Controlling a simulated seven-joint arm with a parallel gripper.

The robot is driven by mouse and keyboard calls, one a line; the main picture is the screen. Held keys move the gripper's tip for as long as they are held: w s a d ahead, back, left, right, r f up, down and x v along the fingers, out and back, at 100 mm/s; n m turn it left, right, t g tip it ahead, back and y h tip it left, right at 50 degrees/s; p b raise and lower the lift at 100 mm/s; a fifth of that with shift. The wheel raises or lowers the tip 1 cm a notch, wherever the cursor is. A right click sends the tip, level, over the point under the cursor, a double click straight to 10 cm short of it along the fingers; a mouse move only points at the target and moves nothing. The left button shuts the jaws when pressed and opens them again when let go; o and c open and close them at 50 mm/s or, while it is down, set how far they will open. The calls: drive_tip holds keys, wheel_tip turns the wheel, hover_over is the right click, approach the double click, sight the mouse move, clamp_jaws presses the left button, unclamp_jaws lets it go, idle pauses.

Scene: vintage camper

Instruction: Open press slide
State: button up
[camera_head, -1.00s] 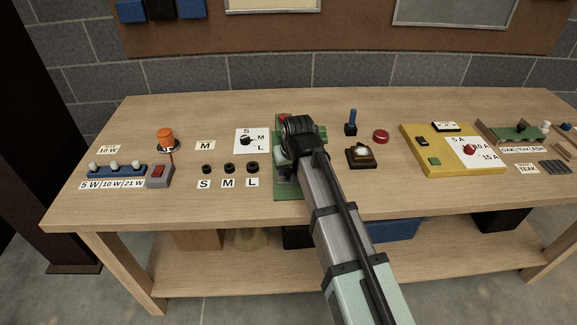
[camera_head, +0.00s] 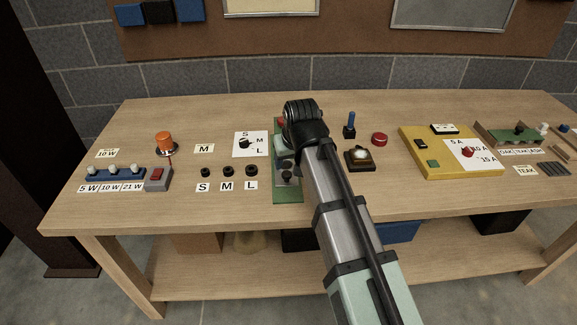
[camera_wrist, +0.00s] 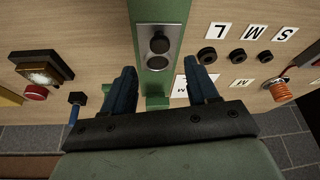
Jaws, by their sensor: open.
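The press is a green stand on a green base plate (camera_head: 287,192) in the middle of the bench. In the wrist view its green column (camera_wrist: 160,100) runs up the picture. A grey plate (camera_wrist: 156,44) with two dark round knobs sits on it. My gripper (camera_wrist: 163,70) is open, with one blue finger on each side of the green column and wood showing beside them. Nothing is seen held between the fingers. In the head view my wrist hides the fingers and much of the press. I cannot tell which part is the slide.
Left of the press are a dial card (camera_head: 251,144) and several black rings with S, M, L labels. Right are a blue-handled lever (camera_head: 350,124), a red button (camera_head: 380,139) and a lamp on a dark base (camera_head: 360,158). A yellow panel (camera_head: 425,133) stands farther right. Front bench edge is clear.

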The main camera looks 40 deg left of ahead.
drive_tip(key=v, duration=0.7)
drive_tip(key=shift+a, duration=0.1)
idle(0.5)
